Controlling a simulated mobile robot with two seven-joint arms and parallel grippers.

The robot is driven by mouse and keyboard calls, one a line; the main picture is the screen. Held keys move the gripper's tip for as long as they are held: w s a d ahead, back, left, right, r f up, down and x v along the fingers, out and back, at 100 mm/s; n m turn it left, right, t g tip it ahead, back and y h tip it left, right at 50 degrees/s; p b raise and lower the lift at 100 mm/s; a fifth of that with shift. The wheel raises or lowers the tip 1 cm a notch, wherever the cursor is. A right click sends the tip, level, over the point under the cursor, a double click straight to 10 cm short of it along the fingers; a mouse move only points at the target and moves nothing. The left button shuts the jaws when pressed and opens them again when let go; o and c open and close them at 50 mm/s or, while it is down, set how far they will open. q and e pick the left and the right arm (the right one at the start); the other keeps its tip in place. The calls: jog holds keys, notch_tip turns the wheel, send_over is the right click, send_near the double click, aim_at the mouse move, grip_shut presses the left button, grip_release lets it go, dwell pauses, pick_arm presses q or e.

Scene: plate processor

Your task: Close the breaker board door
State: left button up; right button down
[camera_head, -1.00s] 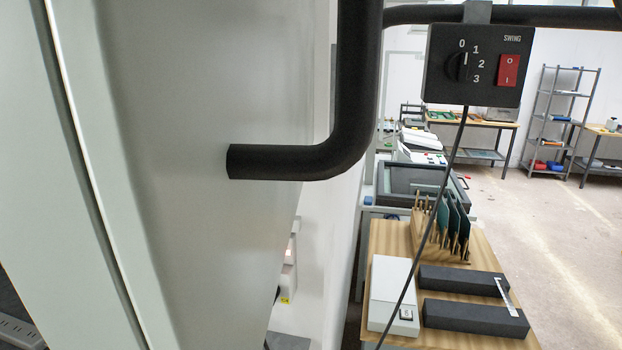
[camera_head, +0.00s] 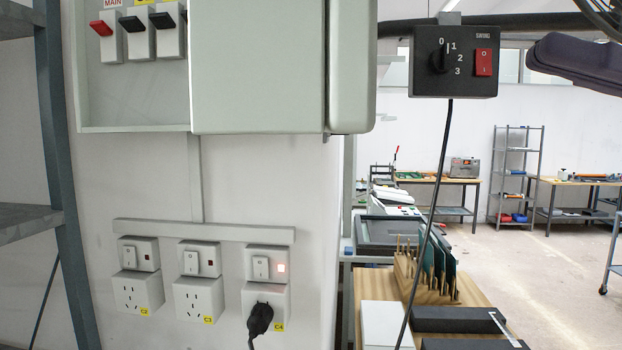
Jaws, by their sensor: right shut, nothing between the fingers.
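The breaker board (camera_head: 85,75) is on the wall at the upper left, its left part exposed with a red MAIN switch (camera_head: 102,28) and two black-levered switches (camera_head: 150,35). Its pale grey door (camera_head: 258,65) stands open, to the right of the switches, with a rounded edge (camera_head: 350,70) at its right. The tops of board and door are cut off. My left gripper is not in view.
Sockets (camera_head: 198,295) sit below the board, one with a black plug (camera_head: 260,320). A fan control box (camera_head: 455,62) hangs from a black tube (camera_head: 510,22) right of the door. A grey shelf frame (camera_head: 60,180) stands left. A bench (camera_head: 465,290) holds boxes and boards.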

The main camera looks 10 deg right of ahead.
pick_arm(q)
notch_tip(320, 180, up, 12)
jog(key=p, duration=1.2)
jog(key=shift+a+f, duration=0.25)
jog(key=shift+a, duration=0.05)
pick_arm(e)
jog(key=s+a+f+n+g+h, duration=0.1)
jog(key=a+n+g, duration=0.3)
jog(key=a, duration=0.9)
jog(key=shift+s+f+n+h, duration=0.3)
jog(key=shift+s+f+n, duration=0.15)
jog(key=shift+f, duration=0.45)
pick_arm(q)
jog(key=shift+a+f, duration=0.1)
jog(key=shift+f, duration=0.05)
pick_arm(e)
jog(key=shift+a, duration=0.2)
